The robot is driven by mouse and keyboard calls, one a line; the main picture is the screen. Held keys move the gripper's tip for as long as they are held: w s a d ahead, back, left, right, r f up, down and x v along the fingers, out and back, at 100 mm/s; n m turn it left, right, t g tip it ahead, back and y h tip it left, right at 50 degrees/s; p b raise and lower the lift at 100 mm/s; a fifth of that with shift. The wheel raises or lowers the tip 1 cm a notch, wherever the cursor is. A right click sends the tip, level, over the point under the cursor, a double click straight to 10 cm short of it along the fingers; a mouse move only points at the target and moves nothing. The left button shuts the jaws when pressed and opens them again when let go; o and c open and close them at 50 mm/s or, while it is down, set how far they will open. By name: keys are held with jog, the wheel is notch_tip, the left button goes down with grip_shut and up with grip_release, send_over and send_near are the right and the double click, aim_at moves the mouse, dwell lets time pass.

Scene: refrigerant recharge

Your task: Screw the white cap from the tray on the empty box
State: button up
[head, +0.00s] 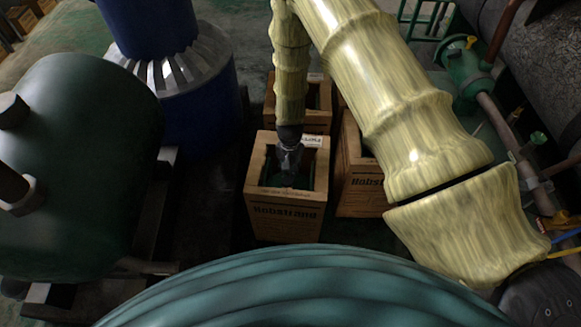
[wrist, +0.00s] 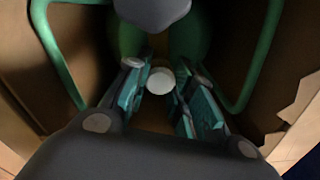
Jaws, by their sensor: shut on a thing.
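My gripper (head: 288,165) points down into the open top of the front cardboard box (head: 284,224). In the wrist view its two teal-padded fingers stand on either side of a small round white cap (wrist: 160,80) and are shut on it. Green curved bars (wrist: 262,60) and a green rounded body (wrist: 190,35) show inside the box, around the fingers. A dark round part covers the top middle of the wrist view. I cannot tell whether the cap touches anything below it. The tray is not in view.
A second cardboard box (head: 362,186) stands close on the right, and another (head: 318,122) behind. A large dark green tank (head: 75,170) and a blue cylinder (head: 200,110) stand on the left. Pipes and a green valve body (head: 465,72) are at the right.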

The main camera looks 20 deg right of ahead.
jog(key=shift+s+f+m, duration=0.1)
jog(key=shift+m, duration=0.6)
jog(key=shift+m+p, duration=0.55)
jog(key=shift+m, duration=0.45)
jog(key=o, duration=1.1)
notch_tip(320, 180, up, 12)
